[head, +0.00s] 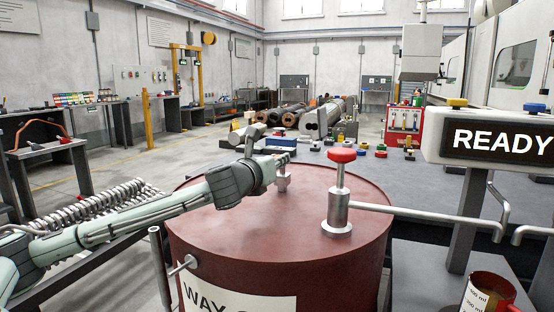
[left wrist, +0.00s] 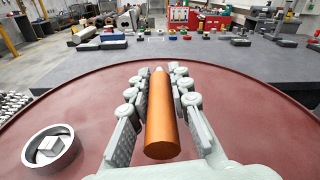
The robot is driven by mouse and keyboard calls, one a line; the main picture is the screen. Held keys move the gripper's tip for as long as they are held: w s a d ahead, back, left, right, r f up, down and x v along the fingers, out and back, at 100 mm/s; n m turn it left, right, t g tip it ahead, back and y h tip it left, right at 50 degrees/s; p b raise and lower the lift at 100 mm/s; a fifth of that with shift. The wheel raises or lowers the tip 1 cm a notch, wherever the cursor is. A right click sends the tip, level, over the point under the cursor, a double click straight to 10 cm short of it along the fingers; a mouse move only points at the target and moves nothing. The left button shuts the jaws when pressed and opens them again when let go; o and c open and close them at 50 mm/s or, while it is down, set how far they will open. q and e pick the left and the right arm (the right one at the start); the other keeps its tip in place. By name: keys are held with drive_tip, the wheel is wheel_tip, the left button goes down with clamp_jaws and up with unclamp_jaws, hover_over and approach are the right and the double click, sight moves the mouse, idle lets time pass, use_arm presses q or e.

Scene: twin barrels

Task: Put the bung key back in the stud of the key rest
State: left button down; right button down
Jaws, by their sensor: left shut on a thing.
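My left gripper (head: 285,158) is over the top of the dark red barrel (head: 232,222), its fingers pointing right. In the left wrist view the gripper (left wrist: 160,82) is shut on an orange cylinder (left wrist: 162,118), which looks like the handle of the bung key. A short grey post (head: 282,181) shows below the fingertips; I cannot tell whether it belongs to the key. A pale metal ring with a square piece inside (left wrist: 50,147) is on the barrel top, left of the gripper; I cannot tell whether it is the key rest. My right gripper is out of view.
A metal post with a red knob (head: 342,155) stands on the barrel, with a pipe (head: 420,214) running right. A rack of metal coils (head: 95,215) is at left.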

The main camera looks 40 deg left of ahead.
use_arm(q)
drive_tip(key=shift+f, duration=0.8)
drive_tip(key=c, duration=1.3)
unclamp_jaws()
drive_tip(key=shift+f, duration=0.15)
drive_tip(key=shift+s, duration=0.15)
drive_tip(key=v, duration=1.1)
drive_tip(key=shift+d, duration=0.1)
drive_tip(key=shift+s, duration=0.4)
